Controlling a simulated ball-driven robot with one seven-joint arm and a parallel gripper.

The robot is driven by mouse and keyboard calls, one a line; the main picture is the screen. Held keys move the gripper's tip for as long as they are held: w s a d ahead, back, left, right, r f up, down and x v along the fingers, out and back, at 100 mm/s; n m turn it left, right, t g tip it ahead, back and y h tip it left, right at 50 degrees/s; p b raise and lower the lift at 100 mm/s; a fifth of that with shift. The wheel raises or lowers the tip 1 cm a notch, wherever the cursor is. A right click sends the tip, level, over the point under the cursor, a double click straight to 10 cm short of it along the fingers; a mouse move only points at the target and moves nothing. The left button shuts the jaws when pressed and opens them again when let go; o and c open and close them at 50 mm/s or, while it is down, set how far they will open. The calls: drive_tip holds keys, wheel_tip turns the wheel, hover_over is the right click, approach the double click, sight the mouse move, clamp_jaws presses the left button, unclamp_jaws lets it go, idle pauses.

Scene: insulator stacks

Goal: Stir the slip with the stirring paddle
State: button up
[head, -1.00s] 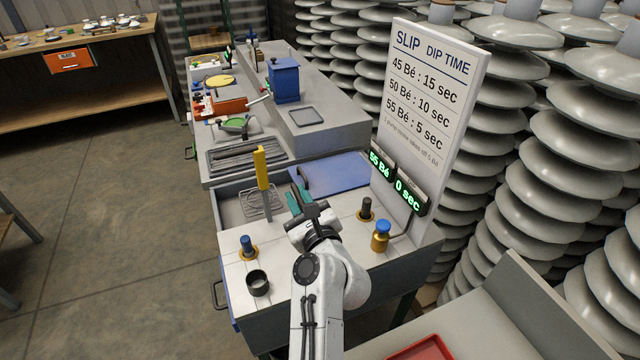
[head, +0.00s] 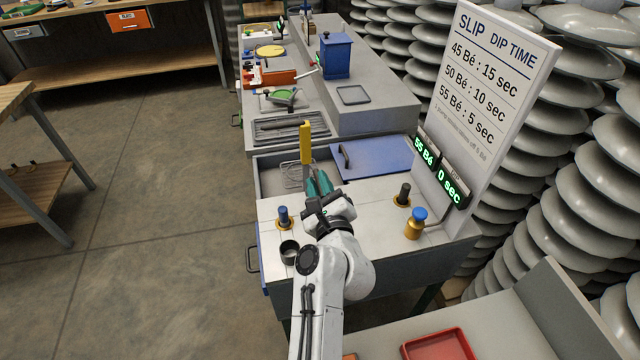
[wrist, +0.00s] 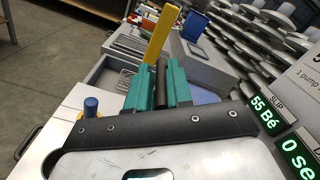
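The stirring paddle (head: 306,143) stands upright, its yellow handle rising at the open grey tank (head: 270,178). Its lower end is hidden behind my gripper. The slip's surface cannot be made out clearly. My gripper (head: 318,183), with teal fingers, is just on the near side of the paddle, pointing towards it. In the wrist view the yellow handle (wrist: 160,38) rises beyond the finger tips. The fingers (wrist: 157,82) are apart. A dark cylinder shows between them; I cannot tell what it is.
A blue lid (head: 380,157) with a dark handle covers the tank's right part. On the near top stand a blue knob (head: 284,214), a dark cup (head: 289,252), a black knob (head: 403,194) and a blue-topped brass knob (head: 416,223). The display (head: 438,173) reads 55 Bé, 0 sec.

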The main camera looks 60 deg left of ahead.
drive_tip(key=o, duration=0.3)
drive_tip(key=shift+o, duration=0.2)
drive_tip(key=shift+s+d, duration=0.1)
drive_tip(key=shift+d, duration=0.05)
drive_tip(key=p+v, duration=0.1)
drive_tip(key=v, duration=0.9)
drive_tip(key=shift+d, duration=0.3)
